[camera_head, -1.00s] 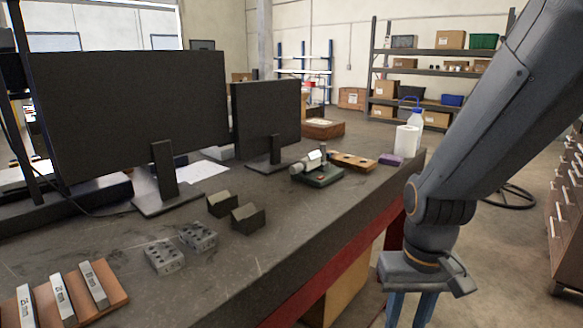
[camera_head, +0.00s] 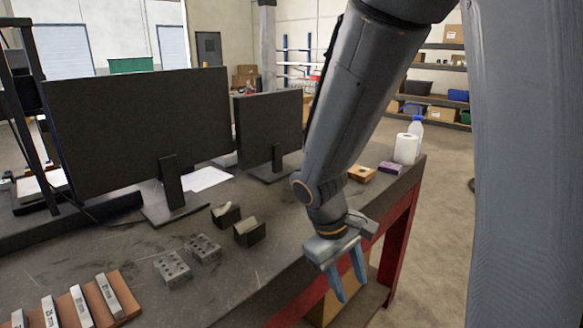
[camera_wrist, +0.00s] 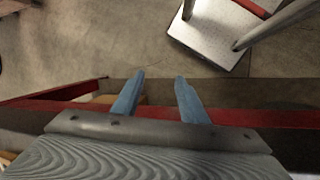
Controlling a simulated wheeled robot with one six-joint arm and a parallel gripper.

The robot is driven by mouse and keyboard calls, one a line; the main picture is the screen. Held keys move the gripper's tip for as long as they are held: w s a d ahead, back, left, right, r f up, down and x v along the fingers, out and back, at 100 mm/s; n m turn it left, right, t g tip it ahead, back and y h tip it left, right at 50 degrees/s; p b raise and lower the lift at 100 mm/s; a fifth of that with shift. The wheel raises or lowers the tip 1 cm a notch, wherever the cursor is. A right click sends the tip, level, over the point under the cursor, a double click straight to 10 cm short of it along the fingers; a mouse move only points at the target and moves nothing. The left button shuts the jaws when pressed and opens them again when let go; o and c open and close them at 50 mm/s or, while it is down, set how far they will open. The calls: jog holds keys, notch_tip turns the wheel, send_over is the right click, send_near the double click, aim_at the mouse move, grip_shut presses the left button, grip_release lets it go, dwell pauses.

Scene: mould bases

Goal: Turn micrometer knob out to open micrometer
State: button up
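The micrometer is not visible in either current view. In the earlier head view it lay on a dark green base at the back of the bench, and my arm now crosses that area. My gripper (camera_head: 350,280) hangs with its blue fingers pointing down, just beyond the bench's front edge in the head view. The fingers also show in the wrist view (camera_wrist: 158,90). They are spread apart with nothing between them, above the red edge rail and the floor.
The grey workbench (camera_head: 238,288) holds two monitors (camera_head: 140,125), two V-blocks (camera_head: 249,231), two drilled steel blocks (camera_head: 172,269) and marked bars on an orange board (camera_head: 124,302). A wooden block (camera_head: 361,174), purple box (camera_head: 390,168) and white roll (camera_head: 405,148) stand at the far right end.

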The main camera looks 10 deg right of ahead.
aim_at(293, 181)
jog(key=w+r+n+t+h+p, duration=0.2)
jog(key=w+n, duration=0.1)
jog(key=w, duration=0.3)
jog(key=w+r+n+t+h+p, duration=0.2)
jog(key=w+r+n, duration=0.1)
jog(key=w, duration=0.4)
jog(key=w+a+r+n+t+h+p, duration=0.1)
jog(key=w+r+n+t+h+p, duration=0.1)
jog(key=w, duration=0.4)
jog(key=shift+w+r+n+t+h+p, duration=0.15)
jog(key=shift+r+n+t+h+p, duration=0.3)
jog(key=shift+n, duration=0.65)
jog(key=w+a+n+t, duration=0.1)
jog(key=w+a, duration=0.1)
jog(key=w+a+r+n+t, duration=0.1)
jog(key=w+a+t, duration=0.1)
jog(key=w, duration=0.1)
jog(key=w+a+r+n+t, duration=0.1)
jog(key=w+a+t, duration=0.1)
jog(key=a, duration=0.1)
jog(key=shift+w+n+y+p, duration=0.35)
jog(key=shift+w+n+p, duration=0.05)
jog(key=shift+w+a, duration=0.1)
jog(key=shift+w, duration=0.2)
jog(key=p+x, duration=0.3)
jog(key=x, duration=0.4)
jog(key=shift+w, duration=0.25)
jog(key=shift+c, duration=0.4)
grip_shut()
